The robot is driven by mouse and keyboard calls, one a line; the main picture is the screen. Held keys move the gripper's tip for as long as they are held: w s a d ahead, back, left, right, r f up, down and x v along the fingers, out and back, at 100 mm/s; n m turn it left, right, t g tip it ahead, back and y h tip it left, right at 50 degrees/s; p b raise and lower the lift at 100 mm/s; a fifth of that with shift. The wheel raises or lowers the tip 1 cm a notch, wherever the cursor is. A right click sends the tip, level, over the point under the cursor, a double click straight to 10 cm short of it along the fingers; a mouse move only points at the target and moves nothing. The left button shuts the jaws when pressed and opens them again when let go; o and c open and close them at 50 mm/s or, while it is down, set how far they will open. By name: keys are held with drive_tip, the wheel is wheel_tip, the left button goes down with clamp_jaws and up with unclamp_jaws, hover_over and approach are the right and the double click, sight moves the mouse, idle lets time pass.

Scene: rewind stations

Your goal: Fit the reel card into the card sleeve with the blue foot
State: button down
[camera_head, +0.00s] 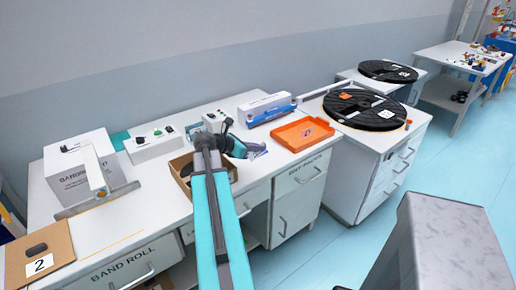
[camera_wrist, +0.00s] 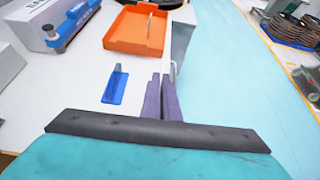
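The piece with a blue foot (camera_wrist: 115,87), which looks like the card sleeve, stands on the white bench just left of my gripper in the wrist view. A low blue shape (camera_head: 256,151) beside my gripper in the head view looks like the same piece. My gripper (camera_wrist: 160,92) has its two purple fingers close together, with nothing visible between them; in the head view (camera_head: 240,150) it is over the bench's front right. A thin pale piece (camera_wrist: 150,25) stands in the orange tray (camera_wrist: 122,40); I cannot tell whether it is the reel card.
A blue-and-white box (camera_head: 266,109) stands behind the orange tray. An open cardboard box (camera_head: 181,165) lies left of my gripper, near a white button box (camera_head: 152,143). Black reels (camera_head: 365,110) lie on the right cabinets. Open floor (camera_head: 455,165) lies to the right.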

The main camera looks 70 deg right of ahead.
drive_tip(key=w+d+r+t+y+p, duration=0.1)
drive_tip(key=w+d+p, duration=0.1)
drive_tip(key=d+p, duration=0.4)
drive_tip(key=w+d+r+t+y+p, duration=0.1)
drive_tip(key=w+d+r+y+p, duration=0.1)
drive_tip(key=d+p, duration=0.4)
drive_tip(key=shift+d, duration=0.25)
idle(0.4)
drive_tip(key=shift+f+p, duration=0.1)
drive_tip(key=shift+p, duration=0.2)
drive_tip(key=shift+f+b, duration=1.05)
drive_tip(key=shift+f, duration=1.8)
drive_tip(key=shift+p, duration=0.6)
drive_tip(key=shift+f+b, duration=0.5)
drive_tip(key=shift+f, duration=0.85)
idle(0.7)
drive_tip(key=c, duration=2)
unclamp_jaws()
drive_tip(key=shift+f, duration=0.1)
